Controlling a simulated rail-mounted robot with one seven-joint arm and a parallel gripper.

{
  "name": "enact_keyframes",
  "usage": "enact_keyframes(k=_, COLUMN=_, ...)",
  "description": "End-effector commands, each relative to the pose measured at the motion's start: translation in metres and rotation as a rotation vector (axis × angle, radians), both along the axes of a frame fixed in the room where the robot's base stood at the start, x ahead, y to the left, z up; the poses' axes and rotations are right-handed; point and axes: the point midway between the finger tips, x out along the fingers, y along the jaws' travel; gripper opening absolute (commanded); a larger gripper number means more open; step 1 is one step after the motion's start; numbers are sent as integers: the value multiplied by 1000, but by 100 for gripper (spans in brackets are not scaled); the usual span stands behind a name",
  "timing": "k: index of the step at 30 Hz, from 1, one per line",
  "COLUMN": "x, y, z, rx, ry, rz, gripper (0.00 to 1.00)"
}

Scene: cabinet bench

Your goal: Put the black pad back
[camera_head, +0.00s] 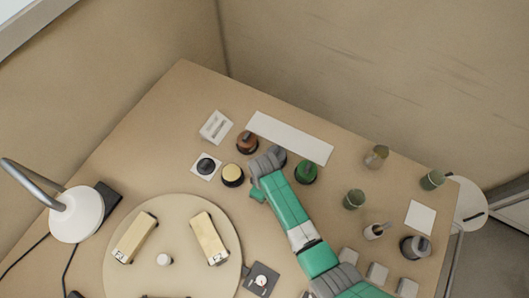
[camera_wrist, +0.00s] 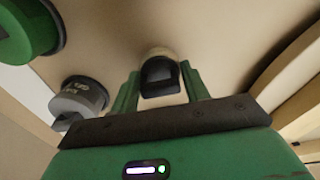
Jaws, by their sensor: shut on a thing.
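A long white strip (camera_head: 290,136) lies behind my wrist. Close by stand an orange-topped pot (camera_head: 247,142), a yellow-topped pot (camera_head: 232,174) and a green-topped pot (camera_head: 306,172). A round board (camera_head: 185,235) with two blocks is in front. A lamp (camera_head: 76,214) stands at left.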

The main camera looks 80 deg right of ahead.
Motion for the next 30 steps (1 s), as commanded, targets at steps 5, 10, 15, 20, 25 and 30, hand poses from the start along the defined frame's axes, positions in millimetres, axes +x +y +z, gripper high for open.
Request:
enact_keyframes(k=5, x=0, y=0, z=-13, rx=-1, ry=-1, rz=0, gripper=27)
enact_keyframes(k=10, x=0, y=0, z=-13, rx=0, ry=-1, rz=0, gripper=27)
enact_keyframes(k=15, x=0, y=0, z=-15, rx=0, ry=0, rz=0, gripper=55)
enact_keyframes(k=20, x=0, y=1, z=-15, rx=0, ry=0, rz=0, gripper=68)
enact_keyframes(k=25, x=0, y=1, z=-14, rx=0, ry=0, rz=0, gripper=68)
enact_keyframes(k=30, x=0, y=0, z=13, rx=-1, ry=-2, rz=0, gripper=68)
